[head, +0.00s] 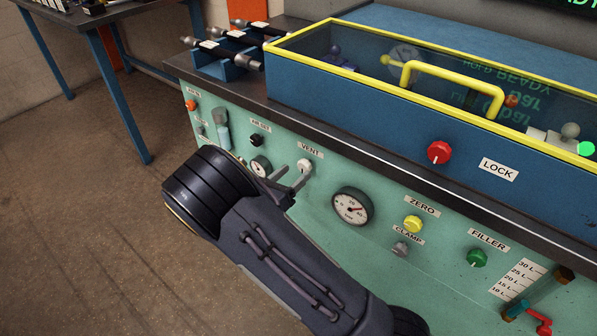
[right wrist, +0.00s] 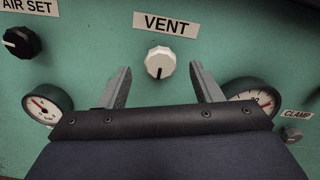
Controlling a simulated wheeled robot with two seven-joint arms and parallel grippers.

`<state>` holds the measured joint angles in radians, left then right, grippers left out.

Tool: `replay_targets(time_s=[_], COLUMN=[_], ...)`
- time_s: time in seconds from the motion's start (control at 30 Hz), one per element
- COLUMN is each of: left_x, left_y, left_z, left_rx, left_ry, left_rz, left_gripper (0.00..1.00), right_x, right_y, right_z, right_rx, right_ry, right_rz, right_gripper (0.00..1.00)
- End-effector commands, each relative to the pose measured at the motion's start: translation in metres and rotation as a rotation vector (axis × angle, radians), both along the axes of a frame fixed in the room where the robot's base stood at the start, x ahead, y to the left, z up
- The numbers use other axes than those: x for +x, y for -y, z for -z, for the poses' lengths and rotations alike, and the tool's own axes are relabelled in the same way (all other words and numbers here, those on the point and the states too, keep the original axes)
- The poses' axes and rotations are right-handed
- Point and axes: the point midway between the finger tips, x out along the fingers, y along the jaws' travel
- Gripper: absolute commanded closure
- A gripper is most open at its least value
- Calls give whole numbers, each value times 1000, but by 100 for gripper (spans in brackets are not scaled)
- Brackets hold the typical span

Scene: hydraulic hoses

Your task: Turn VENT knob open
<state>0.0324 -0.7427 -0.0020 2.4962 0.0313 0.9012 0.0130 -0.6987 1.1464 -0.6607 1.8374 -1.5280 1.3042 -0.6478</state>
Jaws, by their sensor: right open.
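The VENT knob (head: 304,166) is a white round knob on the green panel, just below its VENT label (head: 310,150). In the right wrist view the knob (right wrist: 159,62) shows a dark pointer mark at its lower edge, pointing down. My right gripper (head: 288,179) is in front of the panel at the knob. In the right wrist view its two fingers (right wrist: 157,84) are spread, one on each side below the knob, and nothing is between them that I can see held. Whether the fingertips reach the knob's depth is unclear. My left gripper is not in view.
A black AIR SET knob (right wrist: 18,42) is left of VENT. Gauges (head: 352,206) sit on both sides. The ZERO (head: 413,224), CLAMP (head: 401,249) and FILLER (head: 477,258) knobs are to the right. The bench edge (head: 370,158) juts above the panel, under a yellow-framed cover (head: 350,75).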

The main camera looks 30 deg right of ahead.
Motion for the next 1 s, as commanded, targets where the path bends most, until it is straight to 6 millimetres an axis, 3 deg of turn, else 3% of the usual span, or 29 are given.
replay_targets(time_s=[0.2,0.53,0.87,1.0], left_x=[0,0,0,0], left_y=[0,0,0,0], left_z=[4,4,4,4], left_rx=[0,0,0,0], left_ry=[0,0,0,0], left_rz=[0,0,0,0], left_gripper=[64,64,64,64], right_x=[10,11,11,11], right_y=[24,28,28,28], right_z=[1,0,0,0], right_rx=[1,3,3,3], right_ry=[1,1,1,3], right_rz=[1,1,1,1], right_gripper=[41,41,83,86])
